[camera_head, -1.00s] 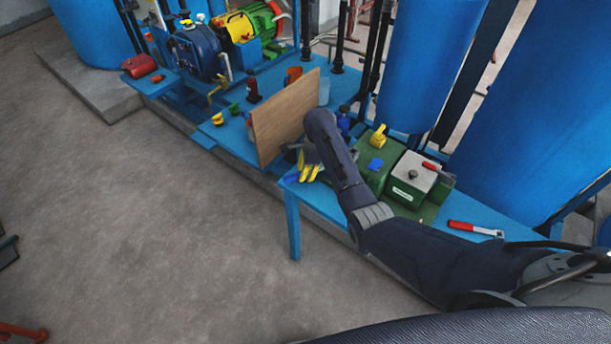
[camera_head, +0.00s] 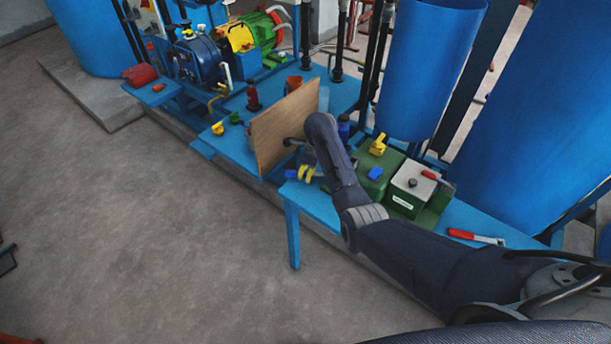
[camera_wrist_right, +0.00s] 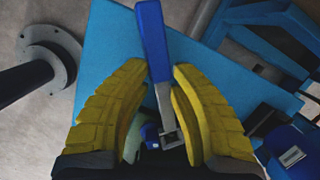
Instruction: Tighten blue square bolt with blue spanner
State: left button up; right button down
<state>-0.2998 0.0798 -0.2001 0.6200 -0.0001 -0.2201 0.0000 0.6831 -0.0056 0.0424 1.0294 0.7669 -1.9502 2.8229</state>
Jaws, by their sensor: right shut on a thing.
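My right gripper (camera_head: 307,173) has yellow fingers and is at the left end of the blue table, partly hidden by my arm in the head view. In the right wrist view, the yellow fingers (camera_wrist_right: 174,100) are on either side of the blue spanner (camera_wrist_right: 153,42). The blue handle points up the picture and the grey metal end lies between the fingers. A small blue block (camera_wrist_right: 150,133), perhaps the blue square bolt, sits beside the metal end; I cannot tell if they touch. My left gripper is not in view.
A wooden board (camera_head: 283,130) stands upright just left of my right gripper. A green machine (camera_head: 372,176) with a blue block (camera_head: 375,173) on top stands to its right. A red-handled tool (camera_head: 475,237) lies on the blue table. The floor in front is clear.

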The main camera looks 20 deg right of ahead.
jog(key=shift+w+d+f+m+h, duration=0.15)
jog(key=shift+w+d+m, duration=0.45)
jog(key=shift+m, duration=0.5)
jog(key=shift+w+d+f+m+h, duration=0.15)
jog(key=shift+w+d+m, duration=0.1)
jog(key=shift+d+m, duration=0.7)
jog(key=shift+a+m, duration=0.1)
jog(key=shift+m, duration=0.15)
jog(key=c, duration=1.6)
grip_release()
jog(key=o, duration=0.5)
jog(key=shift+w+r, duration=0.15)
jog(key=shift+r, duration=0.1)
